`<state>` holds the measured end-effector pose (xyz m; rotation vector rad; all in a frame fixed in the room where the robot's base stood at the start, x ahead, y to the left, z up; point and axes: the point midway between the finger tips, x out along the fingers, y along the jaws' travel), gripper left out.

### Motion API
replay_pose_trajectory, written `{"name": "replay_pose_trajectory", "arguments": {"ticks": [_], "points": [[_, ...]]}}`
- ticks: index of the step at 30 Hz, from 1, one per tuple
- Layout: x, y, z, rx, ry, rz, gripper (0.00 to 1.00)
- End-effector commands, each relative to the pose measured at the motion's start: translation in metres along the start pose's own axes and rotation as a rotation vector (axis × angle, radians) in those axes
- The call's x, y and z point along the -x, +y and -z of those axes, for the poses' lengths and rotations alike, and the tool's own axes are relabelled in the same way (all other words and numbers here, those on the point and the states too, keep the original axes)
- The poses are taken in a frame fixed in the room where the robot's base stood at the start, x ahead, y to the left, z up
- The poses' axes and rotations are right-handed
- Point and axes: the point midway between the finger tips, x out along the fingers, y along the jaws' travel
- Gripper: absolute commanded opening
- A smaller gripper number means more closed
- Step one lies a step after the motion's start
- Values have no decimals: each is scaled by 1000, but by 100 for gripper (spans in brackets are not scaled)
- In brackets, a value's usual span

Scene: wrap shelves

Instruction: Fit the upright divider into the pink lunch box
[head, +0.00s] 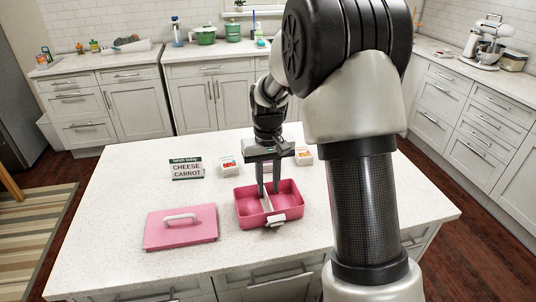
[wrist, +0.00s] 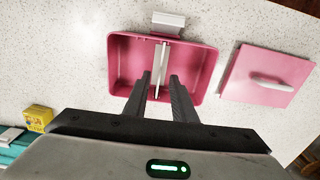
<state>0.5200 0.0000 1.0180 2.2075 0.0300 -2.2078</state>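The open pink lunch box (head: 297,205) stands on the white island, and it shows from above in the wrist view (wrist: 205,75). The pale divider (wrist: 161,55) stands inside it near the middle, running front to back and splitting it into two sides. The divider also shows in the head view (head: 267,202). I cannot tell whether its lower edge is fully seated. My gripper (wrist: 161,76) points down into the box with its fingers apart, one on each side of the divider, with gaps showing. It also shows in the head view (head: 268,190).
The pink lid (head: 180,232) with a white handle lies left of the box. A sign reading CHEESE CARROT (head: 187,169) stands behind. Two small food containers stand behind the box, one left (head: 229,168) and one right (head: 304,158) of my gripper.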

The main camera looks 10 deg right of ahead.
Motion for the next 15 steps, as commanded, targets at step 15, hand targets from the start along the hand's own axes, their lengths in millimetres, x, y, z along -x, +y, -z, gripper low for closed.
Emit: {"name": "replay_pose_trajectory", "arguments": {"ticks": [15], "points": [[108,0,0,0,1,0,24]]}}
